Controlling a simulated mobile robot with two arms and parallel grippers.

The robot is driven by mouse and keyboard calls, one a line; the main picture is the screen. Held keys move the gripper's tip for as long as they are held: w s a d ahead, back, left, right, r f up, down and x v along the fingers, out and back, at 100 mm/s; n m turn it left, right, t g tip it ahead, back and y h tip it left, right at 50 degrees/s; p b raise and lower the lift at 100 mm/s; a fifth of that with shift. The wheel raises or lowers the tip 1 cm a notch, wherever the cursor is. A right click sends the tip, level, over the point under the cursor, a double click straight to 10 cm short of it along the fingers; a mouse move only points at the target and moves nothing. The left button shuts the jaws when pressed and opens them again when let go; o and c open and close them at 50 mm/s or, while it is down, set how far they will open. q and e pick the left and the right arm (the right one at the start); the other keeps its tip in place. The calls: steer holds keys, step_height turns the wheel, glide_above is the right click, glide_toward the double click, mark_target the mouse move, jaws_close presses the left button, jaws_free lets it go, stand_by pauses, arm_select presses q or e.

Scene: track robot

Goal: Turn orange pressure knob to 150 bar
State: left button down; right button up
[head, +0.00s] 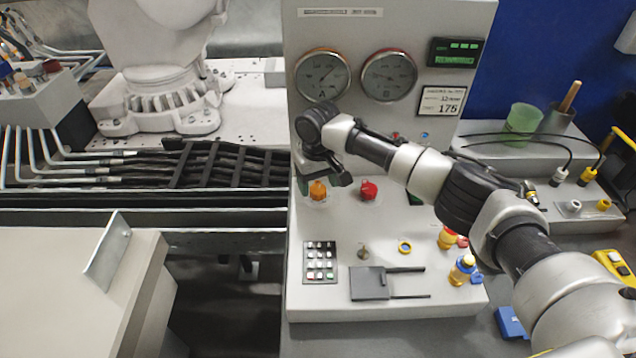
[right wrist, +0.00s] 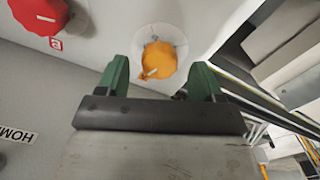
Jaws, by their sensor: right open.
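The orange pressure knob (head: 318,190) sits on the front of the grey control panel (head: 330,220). In the right wrist view the orange knob (right wrist: 158,60) shows a white mark and lies ahead of the fingertips, roughly midway between them. My right gripper (head: 326,180) is at the knob in the head view, and its green fingers (right wrist: 159,78) are open in the wrist view, with a gap around the knob. I cannot tell whether they touch it. My left gripper is not in view.
A red knob (head: 368,190) sits just right of the orange one. A second gauge (head: 389,75), a green display (head: 456,55) and a label with 175 (head: 442,102) are on the panel's upper part. A keypad (head: 320,262) and small valves lie below.

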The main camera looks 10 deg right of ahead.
steer(key=shift+f, duration=0.55)
steer(key=shift+w+f, duration=0.1)
steer(key=shift+f, duration=0.3)
steer(key=c, duration=0.9)
steer(key=shift+r+n+p, duration=0.15)
steer(key=shift+n+p, duration=0.65)
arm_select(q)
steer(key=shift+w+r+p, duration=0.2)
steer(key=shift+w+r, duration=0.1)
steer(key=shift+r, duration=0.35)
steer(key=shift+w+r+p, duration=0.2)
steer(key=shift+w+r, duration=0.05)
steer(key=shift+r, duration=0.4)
arm_select(e)
steer(key=shift+n, duration=1.3)
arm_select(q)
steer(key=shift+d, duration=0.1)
arm_select(e)
steer(key=o, duration=0.9)
